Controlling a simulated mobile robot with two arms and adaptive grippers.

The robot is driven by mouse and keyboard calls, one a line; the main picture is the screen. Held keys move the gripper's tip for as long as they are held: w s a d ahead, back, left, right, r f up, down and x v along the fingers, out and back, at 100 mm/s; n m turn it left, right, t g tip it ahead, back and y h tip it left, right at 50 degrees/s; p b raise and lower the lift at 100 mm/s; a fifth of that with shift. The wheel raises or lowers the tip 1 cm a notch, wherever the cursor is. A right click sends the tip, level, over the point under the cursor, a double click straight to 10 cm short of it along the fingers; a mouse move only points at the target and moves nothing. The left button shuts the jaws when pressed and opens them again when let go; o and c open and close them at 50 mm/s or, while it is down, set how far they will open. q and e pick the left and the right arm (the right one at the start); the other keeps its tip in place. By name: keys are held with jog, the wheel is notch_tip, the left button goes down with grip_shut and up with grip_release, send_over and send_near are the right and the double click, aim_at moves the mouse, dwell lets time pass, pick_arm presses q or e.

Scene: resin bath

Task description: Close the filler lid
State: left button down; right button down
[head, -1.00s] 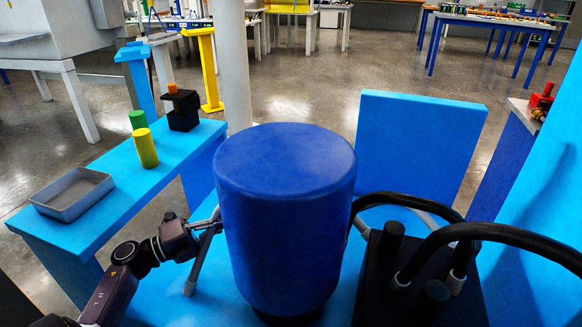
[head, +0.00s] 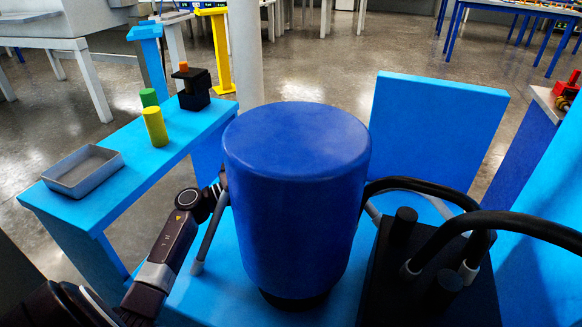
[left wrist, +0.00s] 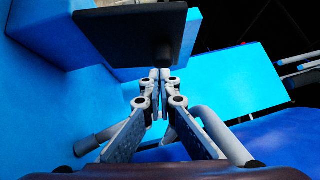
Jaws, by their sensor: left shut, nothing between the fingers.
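In the left wrist view my left gripper (left wrist: 160,76) is shut and empty. Its fingertips are just below a dark flat square plate (left wrist: 140,30), which stands out from a blue body; I cannot tell whether they touch. This plate may be the filler lid, but I cannot be sure. In the head view a large dark blue cylinder (head: 295,200) fills the middle. My left arm reaches up along its left side, and the cylinder hides the gripper there. No lid can be made out in the head view. My right gripper is not in view.
A light blue bench (head: 115,205) on the left holds a grey tray (head: 112,186), a yellow cylinder (head: 155,126), a green cylinder (head: 149,97) and a black block (head: 194,92). A black box (head: 430,285) with thick black hoses stands right of the blue cylinder. A blue panel (head: 437,135) stands behind.

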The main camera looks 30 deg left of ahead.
pick_arm(q)
jog(key=shift+w+a+r, duration=0.1)
jog(key=shift+w, duration=0.3)
jog(key=shift+w+r+p, duration=0.1)
jog(key=shift+r+p, duration=0.15)
jog(key=shift+p, duration=0.4)
jog(key=shift+w+a+n, duration=0.1)
jog(key=shift+n, duration=0.2)
jog(key=shift+r+p, duration=0.1)
jog(key=shift+p, duration=0.25)
